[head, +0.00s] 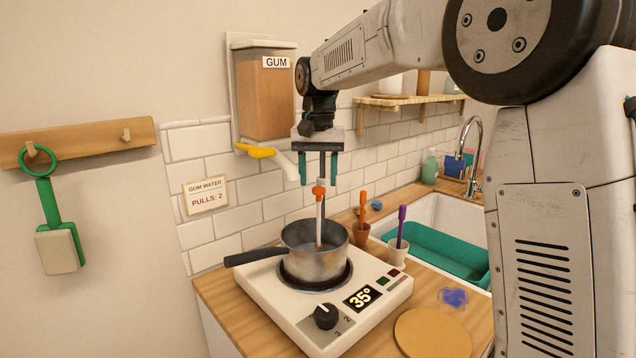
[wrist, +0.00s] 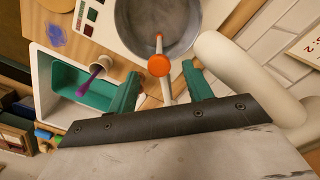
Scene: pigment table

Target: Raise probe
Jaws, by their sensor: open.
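The pot sits on the hot plate (head: 258,294), whose display reads 35°. I cannot tell whether the knob is level with the fingertips.
A gum dispenser (head: 264,95) with a yellow lever (head: 255,151) and pale spout hangs just left of my gripper. The pot handle points left. Cups with orange (head: 362,212) and purple (head: 401,222) tools stand right of the pot, before the sink with a green basin (head: 437,254).

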